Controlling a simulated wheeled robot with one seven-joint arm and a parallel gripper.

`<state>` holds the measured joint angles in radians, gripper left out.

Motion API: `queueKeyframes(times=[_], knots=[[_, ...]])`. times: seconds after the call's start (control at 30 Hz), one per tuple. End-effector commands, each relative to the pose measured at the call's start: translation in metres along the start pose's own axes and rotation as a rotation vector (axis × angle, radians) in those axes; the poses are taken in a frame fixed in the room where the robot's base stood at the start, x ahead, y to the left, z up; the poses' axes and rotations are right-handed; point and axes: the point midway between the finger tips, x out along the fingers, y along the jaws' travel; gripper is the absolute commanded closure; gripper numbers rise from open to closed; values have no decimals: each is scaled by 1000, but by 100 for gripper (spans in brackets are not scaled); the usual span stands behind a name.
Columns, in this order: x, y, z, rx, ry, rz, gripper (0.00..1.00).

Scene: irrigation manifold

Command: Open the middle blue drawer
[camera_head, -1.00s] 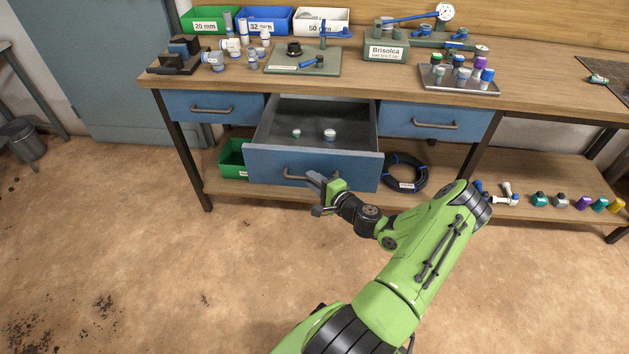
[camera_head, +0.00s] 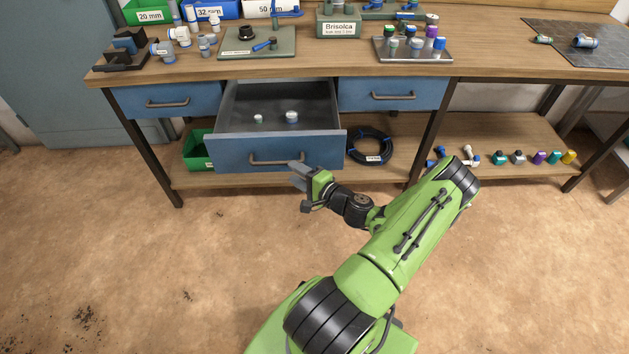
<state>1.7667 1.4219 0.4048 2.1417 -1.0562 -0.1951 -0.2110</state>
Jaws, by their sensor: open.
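The middle blue drawer (camera_head: 234,153) is pulled well out from under the workbench. Its grey interior shows, with two small light-coloured fittings (camera_head: 291,117) inside. Its dark bar handle (camera_head: 277,160) is on the front face. My gripper (camera_head: 298,178) is open and empty, in front of and just to the right of the handle and apart from it as far as I can see.
The left drawer (camera_head: 150,100) and right drawer (camera_head: 415,95) are shut. A green bin (camera_head: 194,152), a black hose coil (camera_head: 369,148) and several coloured fittings stand on the lower shelf (camera_head: 315,171). The floor in front is clear.

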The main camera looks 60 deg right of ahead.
Motion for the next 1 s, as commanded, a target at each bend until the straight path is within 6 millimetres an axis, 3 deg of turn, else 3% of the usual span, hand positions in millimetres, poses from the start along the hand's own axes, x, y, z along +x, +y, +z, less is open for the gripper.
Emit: queueKeyframes(times=[0.03,0.2,0.33,0.5,1.0], knots=[[-16,-3,0,4,5,0,60],[-61,-2,-1,2,5,0,60],[-82,-2,0,0,3,0,60],[-91,0,0,0,0,-1,60],[-90,0,0,0,0,-1,60]])
